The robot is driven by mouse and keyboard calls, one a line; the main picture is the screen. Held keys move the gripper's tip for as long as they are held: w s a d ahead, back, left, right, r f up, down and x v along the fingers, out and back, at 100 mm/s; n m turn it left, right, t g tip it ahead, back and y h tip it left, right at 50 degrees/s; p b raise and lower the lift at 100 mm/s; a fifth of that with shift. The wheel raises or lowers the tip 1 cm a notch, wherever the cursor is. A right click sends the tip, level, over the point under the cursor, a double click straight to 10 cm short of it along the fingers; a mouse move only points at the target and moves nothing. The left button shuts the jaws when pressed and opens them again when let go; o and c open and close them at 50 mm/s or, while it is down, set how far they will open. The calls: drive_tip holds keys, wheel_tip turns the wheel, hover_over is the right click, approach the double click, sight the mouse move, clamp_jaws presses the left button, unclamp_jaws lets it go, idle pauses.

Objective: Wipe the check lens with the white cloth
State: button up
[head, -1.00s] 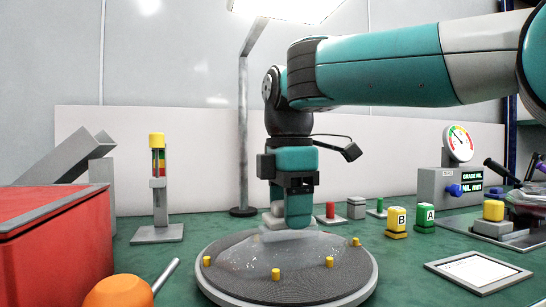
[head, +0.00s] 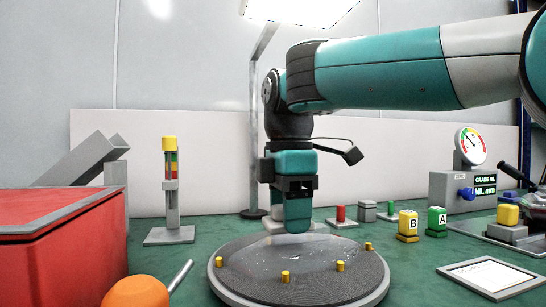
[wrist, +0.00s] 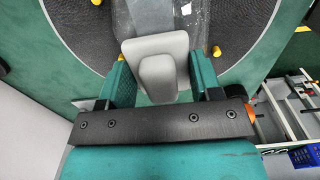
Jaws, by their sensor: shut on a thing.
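The check lens (head: 300,262) is a clear, speckled sheet on a round dark plate (head: 240,284) with several yellow pegs around it. Part of the lens also shows in the wrist view (wrist: 192,12), beyond my jaws. My gripper (head: 292,228) points down at the back edge of the plate. In the wrist view my gripper (wrist: 160,85) is shut on a pale grey-white block-like piece (wrist: 158,68), which seems to be the white cloth on its holder.
A red bin (head: 60,245) and an orange ball (head: 136,292) stand at left. A grey stand with a coloured column (head: 170,190) is behind them. Yellow B (head: 408,225) and green A (head: 437,221) blocks, a dial gauge (head: 470,147) and a framed sheet (head: 490,276) are at right.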

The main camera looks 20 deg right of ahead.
sight(278, 205)
drive_tip(key=shift+a, duration=0.8)
wheel_tip(278, 205, up, 3)
drive_tip(key=shift+a+f+p, duration=0.1)
drive_tip(key=shift+p, duration=0.9)
wheel_tip(278, 205, up, 5)
drive_tip(key=p, duration=0.5)
drive_tip(key=shift+r+p, duration=0.2)
drive_tip(key=shift+p, duration=0.1)
drive_tip(key=shift+s, duration=0.1)
